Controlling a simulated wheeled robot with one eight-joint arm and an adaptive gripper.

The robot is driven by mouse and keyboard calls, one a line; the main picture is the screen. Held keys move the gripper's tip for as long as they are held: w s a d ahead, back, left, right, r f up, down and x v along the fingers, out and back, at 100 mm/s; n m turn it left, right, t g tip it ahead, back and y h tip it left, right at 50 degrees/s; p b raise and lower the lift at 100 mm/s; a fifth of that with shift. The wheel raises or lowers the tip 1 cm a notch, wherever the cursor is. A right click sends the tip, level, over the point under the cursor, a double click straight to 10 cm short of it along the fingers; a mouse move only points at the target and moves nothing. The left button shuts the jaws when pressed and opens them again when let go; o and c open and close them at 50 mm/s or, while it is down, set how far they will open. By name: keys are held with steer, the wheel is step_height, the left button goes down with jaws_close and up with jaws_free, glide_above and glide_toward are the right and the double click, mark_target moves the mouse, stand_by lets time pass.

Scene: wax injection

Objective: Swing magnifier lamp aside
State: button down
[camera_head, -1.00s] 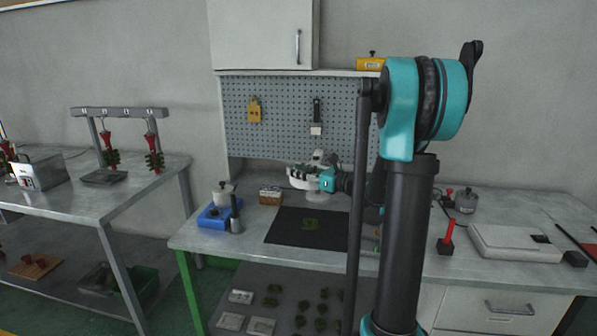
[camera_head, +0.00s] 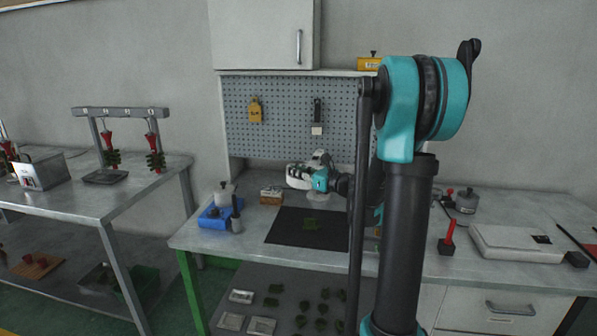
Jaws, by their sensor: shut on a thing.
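The magnifier lamp (camera_head: 298,177) shows as a white, rounded head above the back of the workbench, in front of the pegboard. My gripper (camera_head: 308,176) is at the lamp, shut on it; the wrist's teal part is beside it on the right. The fingertips are small here and partly hidden. The lamp's own arm and mount are mostly hidden behind my gripper and arm, so I cannot tell how it is fixed.
A black mat (camera_head: 290,228) with a small green piece lies below the lamp. A blue tray (camera_head: 215,216) with a pot and a wooden block (camera_head: 271,196) stand to its left. The pegboard (camera_head: 270,125) rises close behind.

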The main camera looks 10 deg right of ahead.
steer(key=w+a+m+t+h, duration=0.5)
steer(key=w+a+m+h, duration=0.2)
steer(key=w+a+h, duration=0.45)
steer(key=w+a+m+g+h, duration=0.1)
steer(key=w+a+m+h, duration=0.2)
steer(key=w, duration=1.5)
steer(key=shift+w+a+m+h, duration=0.2)
steer(key=shift+w+m+h, duration=0.2)
steer(key=shift+m+h, duration=2.2)
steer(key=shift+n+h, duration=0.45)
steer(key=shift+n, duration=0.05)
steer(key=c, duration=1.5)
jaws_free()
